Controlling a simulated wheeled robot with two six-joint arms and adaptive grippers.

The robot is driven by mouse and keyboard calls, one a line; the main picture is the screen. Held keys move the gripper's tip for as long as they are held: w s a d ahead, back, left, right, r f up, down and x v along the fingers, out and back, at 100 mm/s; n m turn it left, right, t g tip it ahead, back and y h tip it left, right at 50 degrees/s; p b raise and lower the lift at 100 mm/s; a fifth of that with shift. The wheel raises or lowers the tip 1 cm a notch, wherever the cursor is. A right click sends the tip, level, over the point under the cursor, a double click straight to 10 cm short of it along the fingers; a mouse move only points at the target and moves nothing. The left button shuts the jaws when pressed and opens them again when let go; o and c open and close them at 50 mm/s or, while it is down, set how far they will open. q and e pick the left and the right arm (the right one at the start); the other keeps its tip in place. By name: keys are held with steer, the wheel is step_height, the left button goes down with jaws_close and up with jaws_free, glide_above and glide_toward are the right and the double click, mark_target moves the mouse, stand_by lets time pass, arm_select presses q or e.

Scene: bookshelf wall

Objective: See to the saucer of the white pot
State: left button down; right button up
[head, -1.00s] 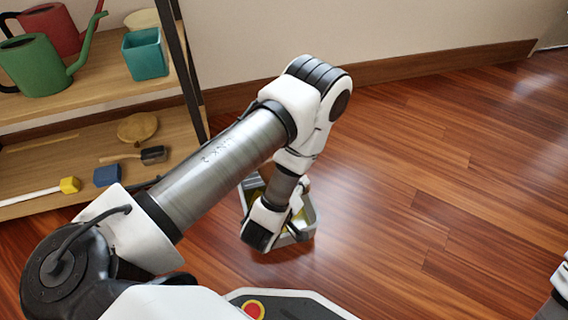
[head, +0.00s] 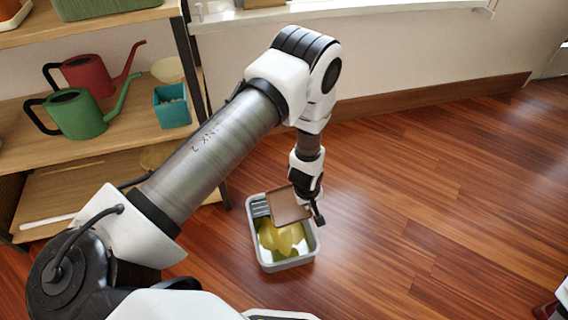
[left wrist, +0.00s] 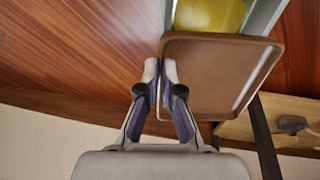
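A brown, square, shallow saucer (head: 289,206) hangs tilted over a grey bin. My left gripper (head: 311,205) is shut on the saucer's edge. The saucer hides part of the bin's opening. I cannot make out a white pot for certain in either view.
The grey bin (head: 254,236) stands on the wooden floor and holds yellow-green things (head: 283,238). A shelf at the left carries a green watering can (head: 75,115), a red watering can (head: 88,72) and a teal pot (head: 172,108).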

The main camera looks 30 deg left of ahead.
arm_select(q)
steer(key=shift+w+f+g+b, duration=0.2)
steer(key=shift+g+b, duration=0.5)
steer(key=shift+b, duration=2.1)
step_height(320, 180, up, 2)
steer(key=g+p, duration=0.1)
steer(key=p, duration=0.7)
steer(key=shift+w+p, duration=0.15)
steer(key=shift+p, duration=0.2)
steer(key=shift+f+p, duration=0.1)
steer(key=shift+p, duration=0.2)
steer(key=shift+f, duration=0.3)
